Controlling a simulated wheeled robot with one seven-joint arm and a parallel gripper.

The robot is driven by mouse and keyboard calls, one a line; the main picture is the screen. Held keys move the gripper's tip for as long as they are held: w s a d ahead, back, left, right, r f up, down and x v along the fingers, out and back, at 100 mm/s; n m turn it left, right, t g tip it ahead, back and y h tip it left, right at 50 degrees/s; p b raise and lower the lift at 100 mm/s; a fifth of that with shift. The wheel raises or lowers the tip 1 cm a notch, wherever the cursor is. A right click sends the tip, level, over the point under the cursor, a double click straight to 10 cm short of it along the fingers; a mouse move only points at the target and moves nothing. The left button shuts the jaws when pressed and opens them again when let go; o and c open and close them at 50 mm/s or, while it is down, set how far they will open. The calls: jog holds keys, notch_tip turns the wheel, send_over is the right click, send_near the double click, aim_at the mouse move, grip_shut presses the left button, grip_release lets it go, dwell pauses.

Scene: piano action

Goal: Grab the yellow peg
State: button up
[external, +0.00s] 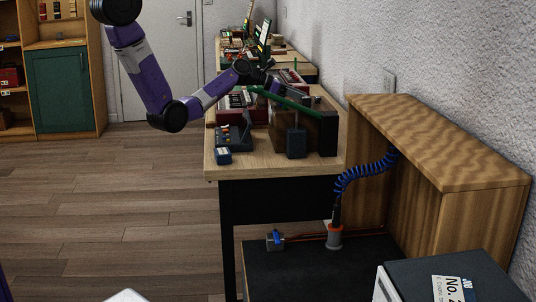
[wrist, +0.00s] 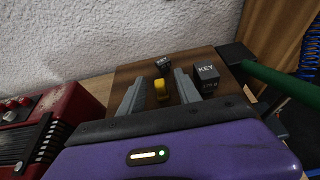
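The yellow peg (wrist: 161,90) is small and stands on a brown wooden surface in the wrist view. My gripper (wrist: 159,78) is open, with one grey finger to the left of the peg and one to the right. A gap shows between the peg and each finger, and I cannot tell whether the fingertips are level with it. In the external view my gripper (external: 271,82) is small and dark above the workbench, and the peg cannot be made out there.
A dark block marked KEY (wrist: 207,76) stands right of the right finger, and a smaller dark block (wrist: 163,64) stands behind the peg. A green bar (wrist: 285,84) lies at the right. A red accordion-like object (wrist: 38,130) is at the left. A textured white wall (wrist: 120,35) rises behind.

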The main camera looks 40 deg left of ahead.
grip_shut()
dwell(0.3)
